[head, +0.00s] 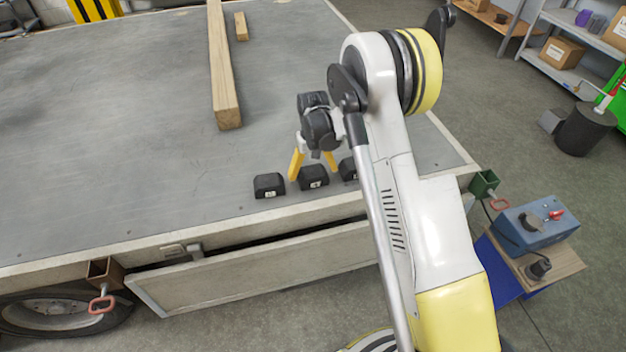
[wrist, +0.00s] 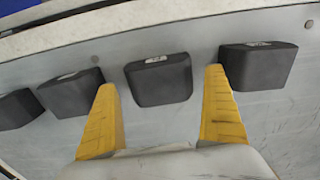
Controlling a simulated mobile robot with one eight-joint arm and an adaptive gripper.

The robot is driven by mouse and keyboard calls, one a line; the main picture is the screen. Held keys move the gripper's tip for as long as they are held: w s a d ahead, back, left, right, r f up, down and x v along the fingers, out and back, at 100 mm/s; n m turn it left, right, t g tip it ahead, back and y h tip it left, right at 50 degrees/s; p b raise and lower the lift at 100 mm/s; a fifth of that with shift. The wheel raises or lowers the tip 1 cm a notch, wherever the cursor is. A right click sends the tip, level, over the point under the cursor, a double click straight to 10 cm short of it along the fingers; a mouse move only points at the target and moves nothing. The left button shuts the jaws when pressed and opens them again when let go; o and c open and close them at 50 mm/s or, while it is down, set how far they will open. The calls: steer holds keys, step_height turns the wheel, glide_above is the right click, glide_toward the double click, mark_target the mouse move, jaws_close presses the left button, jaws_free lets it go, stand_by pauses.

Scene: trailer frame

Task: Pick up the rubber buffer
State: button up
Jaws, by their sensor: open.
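Several black, block-shaped rubber buffers with small white labels stand in a row near the edge of the grey trailer deck (head: 120,130). In the head view, one buffer (head: 269,186) is on the left, one (head: 314,178) in the middle, and one (head: 348,169) is partly hidden by my arm. My gripper (head: 313,168) is open and empty, its yellow fingers pointing down at the middle buffer. In the wrist view, one buffer (wrist: 160,82) appears between the open fingertips of my gripper (wrist: 160,80). Whether the fingers touch it or reach beside it, I cannot tell.
Neighbouring buffers (wrist: 70,93) (wrist: 258,66) sit close outside each finger in the wrist view. A long wooden beam (head: 222,80) and a short wood piece (head: 241,27) lie farther back. The deck's left side is clear. A blue box (head: 537,228) stands beyond the right edge.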

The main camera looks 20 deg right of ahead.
step_height(320, 180, down, 3)
steer(key=shift+r+b, duration=0.1)
steer(key=shift+b, duration=0.3)
steer(key=c, duration=1.3)
steer(key=shift+r, duration=0.1)
